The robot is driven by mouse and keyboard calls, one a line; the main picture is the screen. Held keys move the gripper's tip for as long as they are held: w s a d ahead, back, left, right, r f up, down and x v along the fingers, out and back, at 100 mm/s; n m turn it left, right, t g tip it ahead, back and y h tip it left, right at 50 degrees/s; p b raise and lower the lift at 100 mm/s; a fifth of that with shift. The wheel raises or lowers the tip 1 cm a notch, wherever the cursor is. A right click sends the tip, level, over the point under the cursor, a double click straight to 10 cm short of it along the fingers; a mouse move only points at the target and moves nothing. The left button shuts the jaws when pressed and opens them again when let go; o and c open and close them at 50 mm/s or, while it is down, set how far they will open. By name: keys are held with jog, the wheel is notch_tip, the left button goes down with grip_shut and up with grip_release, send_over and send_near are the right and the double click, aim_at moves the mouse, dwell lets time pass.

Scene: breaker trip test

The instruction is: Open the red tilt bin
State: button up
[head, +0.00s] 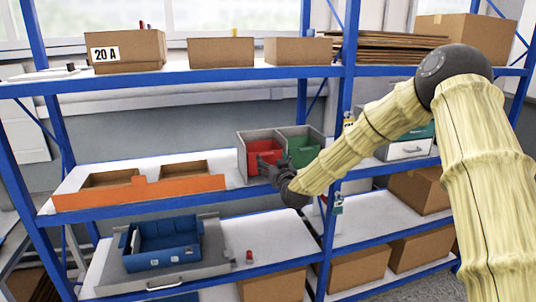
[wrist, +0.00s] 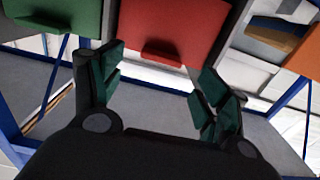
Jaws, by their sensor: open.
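The red tilt bin (head: 262,150) sits in a grey housing (head: 242,157) on the middle shelf, left of a green bin (head: 303,152). In the wrist view the red bin's front (wrist: 170,25) fills the upper middle, with a dark lip handle (wrist: 161,52) low on it. My gripper (head: 270,162) is in front of the red bin, and part of the bin is hidden behind it. In the wrist view my gripper (wrist: 155,90) is open, with its fingers apart below the handle and nothing between them. Whether a finger touches the bin cannot be told.
The green bin (wrist: 60,15) is beside the red one in the wrist view. An orange-fronted tray (head: 140,193) stands left on the same shelf. Blue shelf posts (head: 335,130) stand close to my arm. A blue crate (head: 165,248) is on the shelf below.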

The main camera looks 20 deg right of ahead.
aim_at(267, 156)
jog(key=shift+w+p, duration=0.85)
jog(key=shift+w, duration=1.95)
jog(key=c, duration=1.5)
jog(key=shift+o, duration=0.2)
jog(key=shift+a+f, duration=0.1)
jog(key=shift+f, duration=0.05)
